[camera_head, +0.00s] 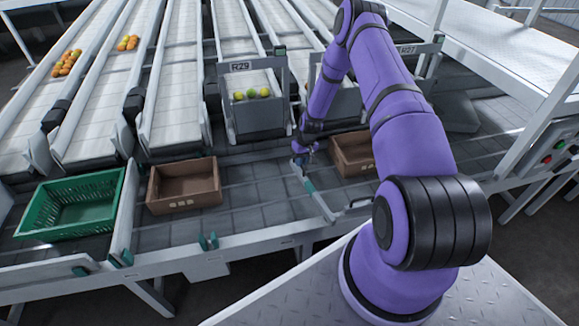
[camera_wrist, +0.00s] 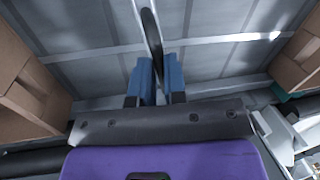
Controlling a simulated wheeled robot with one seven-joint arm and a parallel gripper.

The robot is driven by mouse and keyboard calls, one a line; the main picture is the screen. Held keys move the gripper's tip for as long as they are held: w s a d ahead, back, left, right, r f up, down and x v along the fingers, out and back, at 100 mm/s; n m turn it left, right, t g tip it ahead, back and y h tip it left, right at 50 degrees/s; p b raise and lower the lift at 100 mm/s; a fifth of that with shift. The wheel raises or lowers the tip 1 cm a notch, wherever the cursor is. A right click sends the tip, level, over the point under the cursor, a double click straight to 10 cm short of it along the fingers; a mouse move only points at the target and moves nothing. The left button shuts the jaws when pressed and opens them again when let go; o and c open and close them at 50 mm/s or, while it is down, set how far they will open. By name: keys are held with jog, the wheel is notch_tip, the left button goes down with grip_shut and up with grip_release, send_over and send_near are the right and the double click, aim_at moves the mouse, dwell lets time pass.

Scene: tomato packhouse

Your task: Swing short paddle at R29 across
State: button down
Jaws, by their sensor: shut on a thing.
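The R29 sign (camera_head: 240,66) is on a grey chute (camera_head: 258,118) that holds a few green and yellow tomatoes. A short pale paddle (camera_head: 317,194) with a teal patch lies over the grey belt, right of and below that chute, running from near my gripper toward the front rail. My gripper (camera_head: 304,158) is at its far end, low over the belt. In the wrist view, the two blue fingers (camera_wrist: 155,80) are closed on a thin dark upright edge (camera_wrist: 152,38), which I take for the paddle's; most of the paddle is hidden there.
A brown crate (camera_head: 154,190) stands left on the belt, another brown crate (camera_head: 336,160) close right of my gripper. A green crate (camera_head: 30,221) is at far left. Belt between the left brown crate and the paddle is clear. A control box (camera_head: 553,146) is at right.

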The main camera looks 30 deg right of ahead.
jog(key=shift+s+d+m+t, duration=0.25)
jog(key=shift+d+m, duration=0.35)
jog(key=shift+d, duration=0.6)
jog(key=shift+s+d+m+t, duration=0.1)
jog(key=shift+s+d+m, duration=0.2)
jog(key=shift+d+m, duration=0.6)
jog(key=shift+d+n, duration=0.3)
jog(key=c, duration=1.2)
grip_release()
jog(key=shift+s, duration=0.1)
jog(key=shift+o, duration=0.2)
jog(key=v, duration=1)
jog(key=shift+r, duration=0.4)
